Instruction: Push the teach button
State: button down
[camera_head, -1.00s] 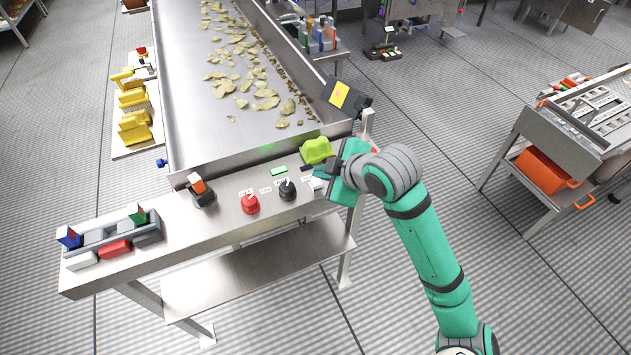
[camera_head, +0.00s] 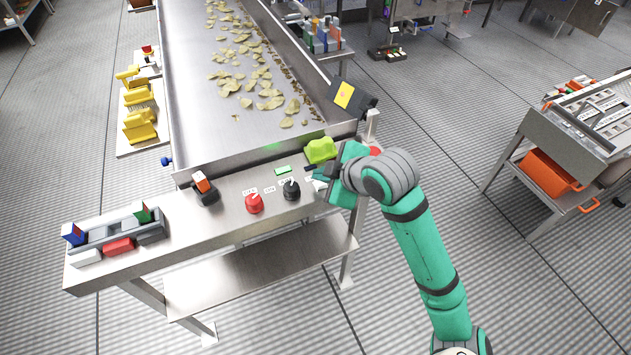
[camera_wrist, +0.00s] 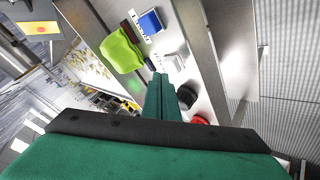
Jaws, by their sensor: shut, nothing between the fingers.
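Buttons and knobs sit on the steel control shelf (camera_head: 232,215) at the conveyor's near end. In the wrist view, a blue button (camera_wrist: 150,22) sits beside a printed label, with a pale square button (camera_wrist: 175,60) nearer my fingers. The label lettering is too small to read, so I cannot tell which one is the teach button. My gripper (camera_wrist: 160,78) is shut and empty, its tips over the shelf beside the pale button; contact cannot be told. In the head view, my gripper (camera_head: 322,174) hides part of this area.
A lime-green object (camera_head: 320,150) stands close behind my gripper. A black knob (camera_head: 291,191) and a red knob (camera_head: 254,204) lie to its left. A tilted panel with a yellow patch (camera_head: 346,95) rises behind. The left shelf holds a tray of coloured blocks (camera_head: 118,246).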

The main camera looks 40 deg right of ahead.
jog(key=shift+s+d, duration=0.35)
jog(key=shift+f, duration=0.1)
jog(key=shift+w+a+f, duration=0.1)
jog(key=shift+a+f, duration=0.1)
jog(key=shift+w+f, duration=0.15)
jog(key=shift+w, duration=0.1)
jog(key=shift+a, duration=0.15)
jog(key=shift+s+d+r, duration=0.45)
jog(key=shift+a+r, duration=0.1)
jog(key=shift+r, duration=0.35)
jog(key=shift+r, duration=0.1)
